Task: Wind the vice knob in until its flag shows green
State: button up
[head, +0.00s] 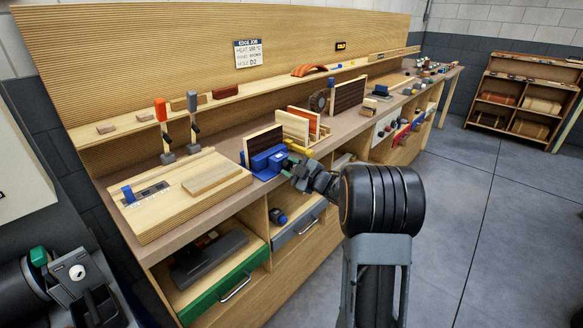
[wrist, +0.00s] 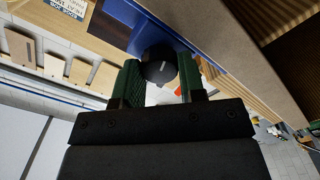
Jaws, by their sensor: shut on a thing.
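My gripper (wrist: 158,80) is shut on the knob, with one green-padded finger on each side. In the head view my gripper (head: 289,165) reaches the vice from the right. A small red patch (wrist: 178,90) shows beside the knob; I cannot tell whether it is the flag. No green flag can be made out.
A wooden board with a blue stop (head: 150,205) lies left of the vice. Two upright clamps (head: 163,125) stand behind it. Upright panels (head: 295,125) and a yellow piece (head: 298,149) are to the right. The floor (head: 470,230) at right is clear.

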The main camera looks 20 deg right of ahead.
jog(key=o, duration=0.9)
jog(key=shift+o, duration=0.2)
jog(key=v, duration=1.3)
jog(key=shift+s+d, duration=0.25)
jog(key=shift+s, duration=0.1)
